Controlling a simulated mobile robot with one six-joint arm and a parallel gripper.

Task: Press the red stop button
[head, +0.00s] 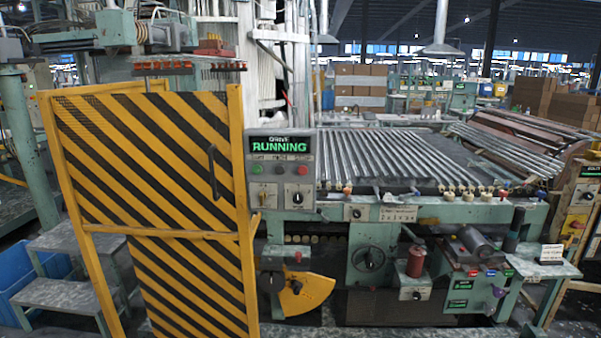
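A control panel (309,150) stands just right of the striped gate, at the left end of the machine. Below the display is a row of small buttons: a green button (257,169) at left, a dark one in the middle and a red button (302,170) at right. The red button faces me and nothing covers it. My gripper is not in view.
A yellow-and-black striped gate (150,180) with a dark handle stands at left, its right edge close to the panel. A yellow sector plate (305,293) and a red cylinder (416,262) are lower down.

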